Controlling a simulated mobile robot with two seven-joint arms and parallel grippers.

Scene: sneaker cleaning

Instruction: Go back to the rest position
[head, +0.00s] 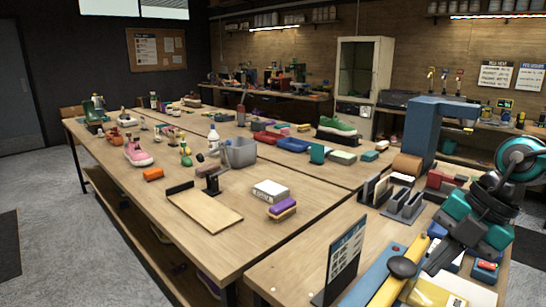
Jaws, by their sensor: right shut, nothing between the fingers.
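My right arm comes in at the right edge. Its gripper (437,257) points down and left over the near right table corner. It is shut with nothing in it, above a cluttered patch of small items. My left gripper is not in view. A pink sneaker (138,153) stands on the long table at the left. A green sneaker (338,126) stands on a dark block farther back. Both are well away from my right gripper.
A blue stand (423,130) rises behind. A grey bin (240,152) stands mid-table. The floor at left is mostly clear.

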